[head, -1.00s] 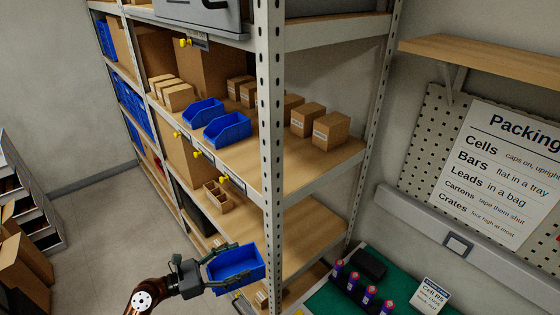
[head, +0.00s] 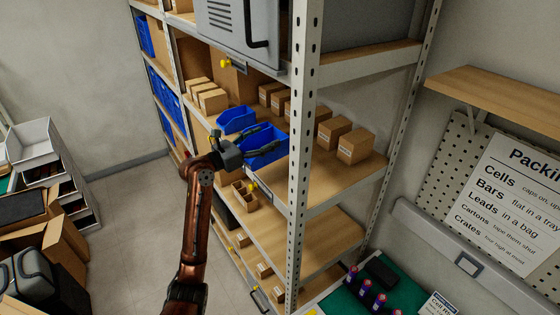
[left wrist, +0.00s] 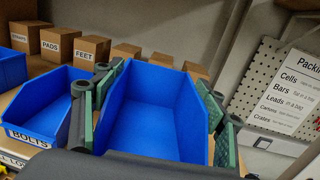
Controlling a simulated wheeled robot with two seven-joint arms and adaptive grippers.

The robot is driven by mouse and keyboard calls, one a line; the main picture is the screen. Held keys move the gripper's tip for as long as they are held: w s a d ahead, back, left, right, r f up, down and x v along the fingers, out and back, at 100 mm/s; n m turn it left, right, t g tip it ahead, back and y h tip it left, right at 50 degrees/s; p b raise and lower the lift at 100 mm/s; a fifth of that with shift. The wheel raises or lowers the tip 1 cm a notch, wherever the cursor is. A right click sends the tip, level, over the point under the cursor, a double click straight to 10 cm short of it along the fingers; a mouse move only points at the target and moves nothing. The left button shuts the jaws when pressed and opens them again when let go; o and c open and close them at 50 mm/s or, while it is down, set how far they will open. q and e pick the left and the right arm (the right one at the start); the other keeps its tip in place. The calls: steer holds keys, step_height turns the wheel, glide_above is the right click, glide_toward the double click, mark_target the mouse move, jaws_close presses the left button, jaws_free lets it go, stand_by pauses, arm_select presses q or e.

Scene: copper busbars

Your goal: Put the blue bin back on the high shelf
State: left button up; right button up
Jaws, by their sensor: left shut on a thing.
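The blue bin (head: 268,154) is held by my left gripper (head: 258,139) at the front edge of the high shelf (head: 328,172). In the left wrist view the bin (left wrist: 152,95) sits between the two green-padded fingers, one at each side wall, and looks empty. I cannot tell whether its base touches the shelf. A blue bin labelled BOLTS (left wrist: 45,105) stands close to its left in the left wrist view. Another blue bin (head: 236,118) shows on the shelf in the head view. My right gripper is not in view.
Cartons stand behind and to the right, including one marked FEET (left wrist: 91,51) and a box (head: 355,146) near the right end. A perforated upright post (head: 302,140) is just right of the held bin. A grey case (head: 240,35) sits on the shelf above.

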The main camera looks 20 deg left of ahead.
arm_select(q)
step_height(320, 180, up, 2)
steer(key=m+g+h+p, duration=0.1)
steer(key=p, duration=0.1)
glide_above(288, 153)
steer(key=shift+w+a+r, duration=0.15)
steer(key=shift+w+a, duration=0.15)
steer(key=shift+w, duration=0.05)
step_height(288, 153, down, 5)
steer(key=shift+d+f+p, duration=0.1)
steer(key=shift+d+p, duration=0.05)
steer(key=shift+p, duration=0.3)
steer(key=shift+w+f, duration=0.1)
steer(key=shift+f, duration=0.5)
step_height(288, 153, down, 3)
steer(key=shift+p, duration=0.3)
steer(key=shift+f, duration=0.3)
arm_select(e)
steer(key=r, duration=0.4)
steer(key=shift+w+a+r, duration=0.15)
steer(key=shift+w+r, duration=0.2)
arm_select(q)
steer(key=o, duration=1.5)
steer(key=shift+f, duration=0.1)
